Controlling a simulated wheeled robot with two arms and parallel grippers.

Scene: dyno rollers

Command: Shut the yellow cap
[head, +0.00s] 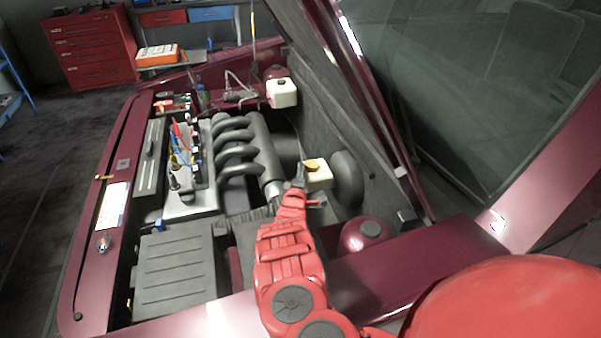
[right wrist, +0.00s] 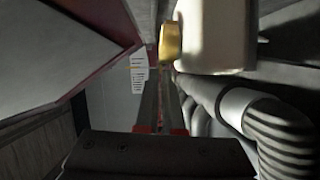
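The yellow cap (head: 312,164) is on top of a cream reservoir (head: 321,181) on the right side of the engine bay. In the head view it looks tilted, but how far it stands open is hard to tell. In the right wrist view the cap (right wrist: 171,41) juts out from the left of the cream reservoir (right wrist: 216,36). My right gripper (head: 297,180) is just left of the reservoir. In the right wrist view its dark fingers (right wrist: 160,82) lie close together, with nothing seen held, and their tips are near the cap. My left gripper is out of view.
Left of my right arm are the grey intake pipes (head: 240,150) and a black box (head: 175,272). Another cream reservoir (head: 281,93) stands farther back. The raised hood and windshield (head: 480,90) bound the right side.

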